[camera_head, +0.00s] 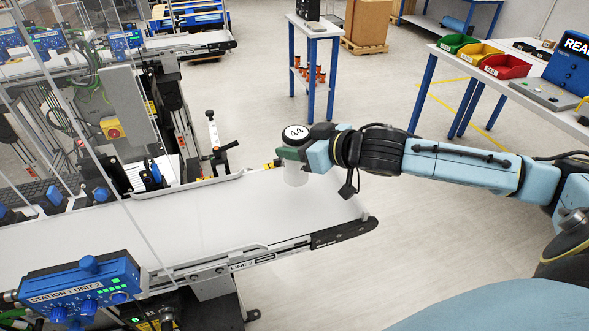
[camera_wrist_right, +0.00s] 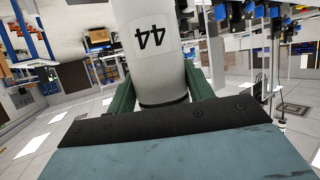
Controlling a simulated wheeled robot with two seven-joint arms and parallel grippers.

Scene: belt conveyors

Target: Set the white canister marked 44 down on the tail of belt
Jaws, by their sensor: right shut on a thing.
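The white canister marked 44 (camera_head: 296,174) is upright over the tail end of the white belt (camera_head: 225,215) in the head view. Its dark-rimmed top carries the number 44. My right gripper (camera_head: 291,153) comes in from the right and is shut on the canister's upper part. In the right wrist view the canister (camera_wrist_right: 148,45) stands between the green fingers of the gripper (camera_wrist_right: 160,95), with the 44 label upside down. I cannot tell whether the canister's base touches the belt. My left gripper is not in view.
A blue control box (camera_head: 80,290) marked Station 1 Unit 2 stands at the belt's near side. A black post fixture (camera_head: 215,145) stands at its far side. A bench with green, yellow and red bins (camera_head: 505,66) is at the right. The belt around the canister is clear.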

